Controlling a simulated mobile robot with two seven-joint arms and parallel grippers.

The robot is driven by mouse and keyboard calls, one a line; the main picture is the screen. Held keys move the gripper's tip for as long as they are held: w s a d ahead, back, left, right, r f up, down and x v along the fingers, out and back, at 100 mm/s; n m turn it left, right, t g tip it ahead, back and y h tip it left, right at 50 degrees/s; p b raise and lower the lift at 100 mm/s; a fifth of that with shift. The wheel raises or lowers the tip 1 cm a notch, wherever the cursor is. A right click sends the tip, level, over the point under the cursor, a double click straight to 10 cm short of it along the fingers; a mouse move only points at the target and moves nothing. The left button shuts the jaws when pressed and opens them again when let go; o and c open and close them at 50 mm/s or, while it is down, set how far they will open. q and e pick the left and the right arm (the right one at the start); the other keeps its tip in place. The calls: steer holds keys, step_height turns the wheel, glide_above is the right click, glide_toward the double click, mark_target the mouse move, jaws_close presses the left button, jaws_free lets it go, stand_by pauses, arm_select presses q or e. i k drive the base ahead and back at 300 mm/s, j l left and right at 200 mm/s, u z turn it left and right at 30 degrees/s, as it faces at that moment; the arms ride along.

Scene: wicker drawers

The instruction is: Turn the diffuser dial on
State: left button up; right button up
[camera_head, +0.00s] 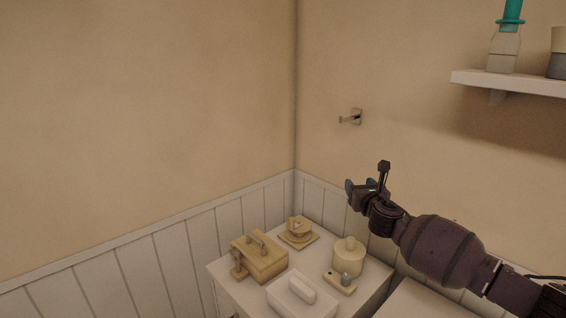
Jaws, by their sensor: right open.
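A cream rounded jar-like body (348,259) with a small cap stands at the right of the white cabinet top. Just in front of it is a small beige plate with a grey knob (346,280). This may be the diffuser and its dial, but I cannot tell for sure. My right gripper (367,180) comes in from the right and is open and empty. The knob's setting is too small to read. My left gripper is out of view.
The white cabinet top (232,280) also holds a wooden box with a handle (260,259), a small wooden item on a square base (299,234) and a white lidded box (300,298). A wall hook (352,117) and a shelf (515,82) with bottles are above.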

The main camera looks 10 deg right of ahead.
mark_target(345, 278)
steer(key=k+j, duration=0.15)
steer(key=k, duration=0.85)
